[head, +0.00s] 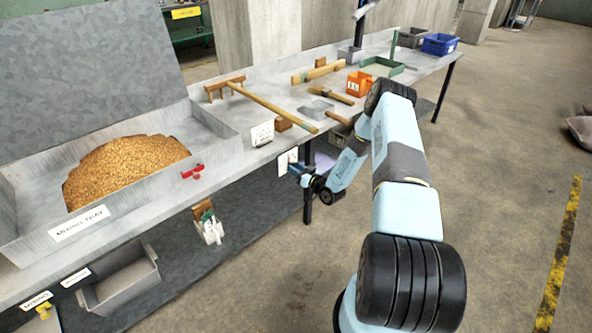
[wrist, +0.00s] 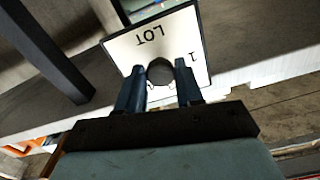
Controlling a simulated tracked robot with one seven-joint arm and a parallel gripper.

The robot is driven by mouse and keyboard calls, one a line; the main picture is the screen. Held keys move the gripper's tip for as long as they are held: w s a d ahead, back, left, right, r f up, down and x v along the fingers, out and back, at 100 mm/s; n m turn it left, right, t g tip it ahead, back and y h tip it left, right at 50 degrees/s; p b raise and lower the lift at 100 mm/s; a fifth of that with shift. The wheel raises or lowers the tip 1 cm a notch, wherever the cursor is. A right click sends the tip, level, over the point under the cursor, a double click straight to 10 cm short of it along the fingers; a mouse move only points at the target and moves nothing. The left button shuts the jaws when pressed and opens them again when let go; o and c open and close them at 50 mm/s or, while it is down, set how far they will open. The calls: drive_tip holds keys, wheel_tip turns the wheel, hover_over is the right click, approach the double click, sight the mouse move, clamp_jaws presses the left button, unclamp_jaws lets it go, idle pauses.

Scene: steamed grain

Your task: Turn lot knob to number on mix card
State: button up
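The lot plate (wrist: 118,46) is a white, dark-edged panel reading LOT upside down in the wrist view. A 1 is printed near its right side; other numbers are hidden. The dark round lot knob (wrist: 160,71) is at its middle. My gripper (wrist: 160,75) has one blue finger on each side of the knob, with no clear gap at the tips. In the head view the lot plate (head: 287,159) is on the bench's front edge, with my gripper (head: 296,171) at it. The mix card (head: 262,134) seems to be the small white card standing on the bench; its writing is too small to read.
A wooden rake (head: 268,103), brushes and an orange bin (head: 359,83) lie on the bench. A bench leg (head: 307,192) stands by my gripper.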

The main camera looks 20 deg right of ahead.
drive_tip(key=o, duration=0.4)
drive_tip(key=v, duration=1.3)
drive_tip(key=shift+s+d, duration=0.2)
drive_tip(key=shift+s, duration=0.15)
